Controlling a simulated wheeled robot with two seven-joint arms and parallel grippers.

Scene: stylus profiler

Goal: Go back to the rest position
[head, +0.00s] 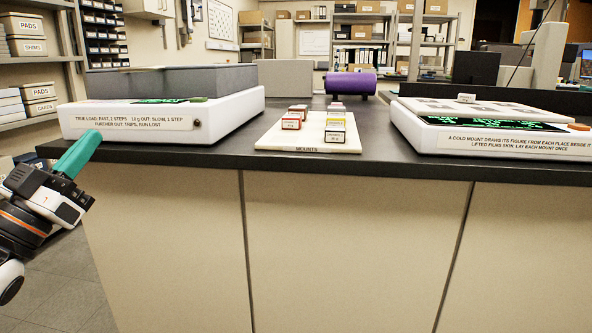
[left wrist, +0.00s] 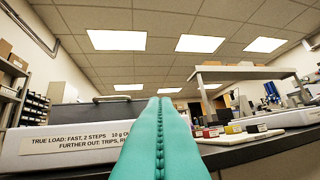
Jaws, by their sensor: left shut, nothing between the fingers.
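In the left wrist view the closed teal fingers (left wrist: 158,125) fill the lower middle, meeting along a dark toothed seam. The fingers are apart from everything on the counter. My right gripper is not in view.
The dark counter (head: 225,155) holds a white instrument (head: 225,115) at left, a white board labelled MOUNTS (head: 275,137) with several small blocks, a purple roll (head: 351,84), and another white instrument (head: 420,143) at right. Shelves (head: 50,55) stand at far left. Floor (head: 60,285) is clear at lower left.

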